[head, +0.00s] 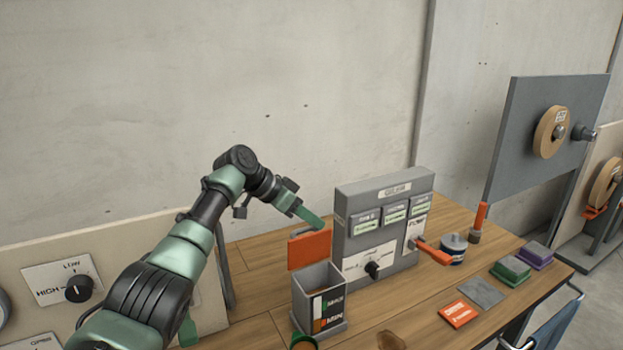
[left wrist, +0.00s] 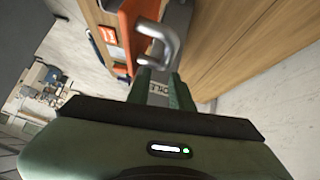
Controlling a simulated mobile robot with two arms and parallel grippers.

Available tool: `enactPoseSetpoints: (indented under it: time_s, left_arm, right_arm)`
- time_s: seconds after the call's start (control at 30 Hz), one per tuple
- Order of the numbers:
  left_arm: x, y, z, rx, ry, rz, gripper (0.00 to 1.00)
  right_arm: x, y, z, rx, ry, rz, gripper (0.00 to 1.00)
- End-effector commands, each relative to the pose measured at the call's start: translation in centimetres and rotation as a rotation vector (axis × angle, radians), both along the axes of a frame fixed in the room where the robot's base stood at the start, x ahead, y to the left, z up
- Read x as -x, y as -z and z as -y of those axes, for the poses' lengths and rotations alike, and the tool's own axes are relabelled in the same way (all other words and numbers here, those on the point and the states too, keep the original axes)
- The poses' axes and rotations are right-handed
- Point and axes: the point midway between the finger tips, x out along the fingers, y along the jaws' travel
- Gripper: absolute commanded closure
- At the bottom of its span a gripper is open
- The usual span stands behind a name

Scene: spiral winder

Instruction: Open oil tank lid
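The oil tank (head: 318,297) is a grey open-topped box with a MAX/MIN level panel on its front, standing on the wooden bench. Its orange lid (head: 309,250) stands upright at the tank's rear edge, so the tank's mouth shows. My left gripper (head: 309,216) is just above the lid's upper edge. In the left wrist view, the two green fingers (left wrist: 164,92) are apart with nothing visible between them. A grey metal handle (left wrist: 160,45) on the orange lid (left wrist: 138,15) lies just beyond the fingertips; I cannot tell if they touch it. My right gripper is not in view.
A grey control box (head: 385,228) with a knob and orange lever (head: 433,252) stands right of the tank, close to my left gripper. A concrete wall is behind.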

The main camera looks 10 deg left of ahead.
Motion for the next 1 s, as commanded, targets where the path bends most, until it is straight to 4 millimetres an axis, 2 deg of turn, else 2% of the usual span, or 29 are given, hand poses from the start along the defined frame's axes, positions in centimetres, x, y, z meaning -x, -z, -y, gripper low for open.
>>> enactPoseSetpoints:
  time_s: [0.03, 0.23, 0.4, 0.53, 0.7, 1.0]
  left_arm:
    - [-0.1, -1.3, 0.1, 0.001, 0.000, 0.006, 0.78]
    - [0.0, -6.4, 0.1, 0.001, 0.000, 0.003, 0.78]
    - [0.0, -10.6, 0.1, 0.000, 0.001, -0.001, 0.78]
    - [0.1, -13.0, 0.1, 0.001, 0.002, -0.003, 0.78]
    - [0.1, -14.3, 0.1, 0.000, 0.001, -0.005, 0.78]
    - [0.1, -14.5, 0.1, 0.000, 0.002, -0.003, 0.78]
  right_arm:
    - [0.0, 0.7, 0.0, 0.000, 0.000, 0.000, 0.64]
    - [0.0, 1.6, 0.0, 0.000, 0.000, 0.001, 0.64]
    - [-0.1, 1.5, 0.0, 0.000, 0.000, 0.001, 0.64]
    - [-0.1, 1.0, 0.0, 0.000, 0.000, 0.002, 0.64]
    - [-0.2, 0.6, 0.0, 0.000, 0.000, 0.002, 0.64]
    - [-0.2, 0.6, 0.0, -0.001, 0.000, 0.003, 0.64]
